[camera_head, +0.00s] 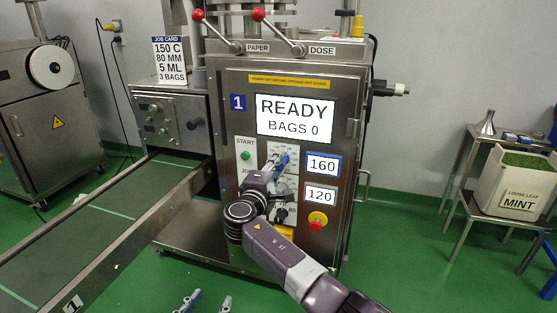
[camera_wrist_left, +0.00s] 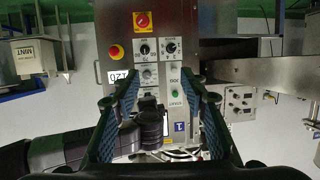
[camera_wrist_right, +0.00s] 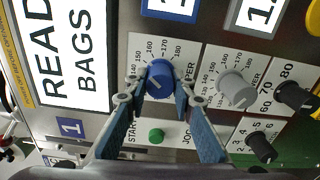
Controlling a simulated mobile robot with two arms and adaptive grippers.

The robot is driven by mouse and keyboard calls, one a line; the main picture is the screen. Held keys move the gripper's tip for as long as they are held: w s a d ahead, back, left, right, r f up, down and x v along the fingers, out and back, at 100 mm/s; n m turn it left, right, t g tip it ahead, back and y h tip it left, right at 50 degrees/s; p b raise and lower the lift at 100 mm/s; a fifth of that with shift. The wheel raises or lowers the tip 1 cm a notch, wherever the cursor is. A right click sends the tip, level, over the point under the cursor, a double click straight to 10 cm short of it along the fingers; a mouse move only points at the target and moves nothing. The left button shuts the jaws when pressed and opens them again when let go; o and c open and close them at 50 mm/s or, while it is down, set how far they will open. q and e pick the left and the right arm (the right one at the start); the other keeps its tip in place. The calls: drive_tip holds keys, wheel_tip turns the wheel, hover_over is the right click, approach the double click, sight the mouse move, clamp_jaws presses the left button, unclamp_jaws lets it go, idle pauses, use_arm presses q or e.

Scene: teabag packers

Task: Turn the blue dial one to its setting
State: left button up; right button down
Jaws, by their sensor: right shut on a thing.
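The blue dial (camera_head: 284,161) is on the front panel of machine 1, beside the green start button (camera_head: 245,156). In the right wrist view the blue dial (camera_wrist_right: 170,84) has a scale printed around it with 150, 160, 170 and 180 readable. My right gripper (camera_wrist_right: 158,84) is shut on the dial, one finger on each side; its arm hides part of the panel in the head view. My left gripper (camera_head: 207,301) is open and empty, low in front of the machine. The display (camera_head: 322,165) beside the dial reads 160. The job card (camera_head: 170,60) reads 150 C, 80 MM, 5 ML, 3 BAGS.
The grey dial (camera_wrist_right: 236,90) and black dials (camera_wrist_right: 262,148) sit close by. A red stop button (camera_head: 318,221) is lower right. The main screen (camera_head: 296,117) reads READY, BAGS 0. A conveyor (camera_head: 150,205) runs at left; a mint bin (camera_head: 512,180) stands at right.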

use_arm(q)
drive_tip(key=s+a+f+g+y+p, duration=0.1)
drive_tip(key=s+a+f+g, duration=0.1)
drive_tip(key=f, duration=0.4)
drive_tip(key=shift+s+g, duration=0.7)
drive_tip(key=shift+s, duration=0.25)
use_arm(e)
drive_tip(key=shift+f+n, duration=0.1)
drive_tip(key=shift+n, duration=0.9)
use_arm(q)
drive_tip(key=shift+f, duration=0.1)
use_arm(e)
drive_tip(key=c, duration=1.7)
unclamp_jaws()
drive_tip(key=shift+o, duration=0.2)
use_arm(q)
drive_tip(key=shift+d, duration=0.1)
use_arm(e)
drive_tip(key=v, duration=1.2)
